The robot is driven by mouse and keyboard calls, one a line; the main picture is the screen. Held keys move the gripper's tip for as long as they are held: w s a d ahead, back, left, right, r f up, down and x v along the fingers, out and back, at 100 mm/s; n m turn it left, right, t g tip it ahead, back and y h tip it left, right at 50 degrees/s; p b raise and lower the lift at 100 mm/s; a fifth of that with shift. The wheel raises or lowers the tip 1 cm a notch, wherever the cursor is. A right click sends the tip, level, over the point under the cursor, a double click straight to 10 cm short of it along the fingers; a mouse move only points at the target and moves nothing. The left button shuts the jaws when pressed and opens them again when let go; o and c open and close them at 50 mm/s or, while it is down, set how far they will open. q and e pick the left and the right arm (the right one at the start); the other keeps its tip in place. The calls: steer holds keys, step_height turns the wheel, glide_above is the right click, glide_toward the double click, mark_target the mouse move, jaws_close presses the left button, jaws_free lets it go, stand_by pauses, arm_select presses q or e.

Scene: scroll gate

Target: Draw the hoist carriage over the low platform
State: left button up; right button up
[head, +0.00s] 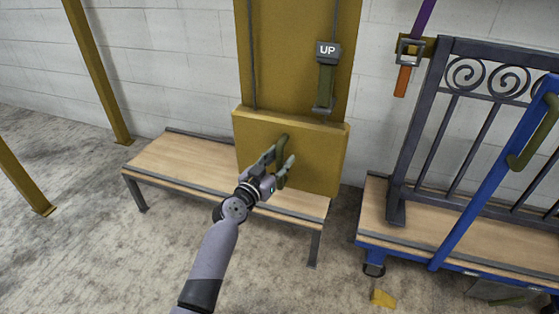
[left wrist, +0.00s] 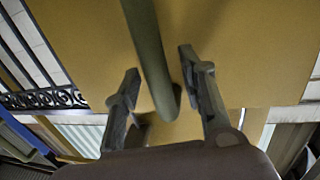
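The hoist carriage (head: 320,160) is a yellow box at the foot of a yellow column; its flat face also fills much of the left wrist view (left wrist: 240,50). It has an olive-green handle (head: 282,139). In the head view the carriage overlaps the right part of the low platform (head: 180,158), a wood-topped bench with grey legs. My left gripper (head: 281,157) is at the handle. In the left wrist view its open fingers straddle the handle (left wrist: 150,50), with gaps on both sides. My right gripper is not in view.
An "UP" label plate (head: 327,50) with a green lever (head: 325,85) is on the column. At right stands a blue-framed, wood-topped cart (head: 400,228) with a dark scroll gate (head: 480,120). A purple strap (head: 424,18) hangs nearby.

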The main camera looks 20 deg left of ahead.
arm_select(q)
steer(key=shift+c, duration=0.2)
jaws_close()
stand_by(0.3)
stand_by(0.4)
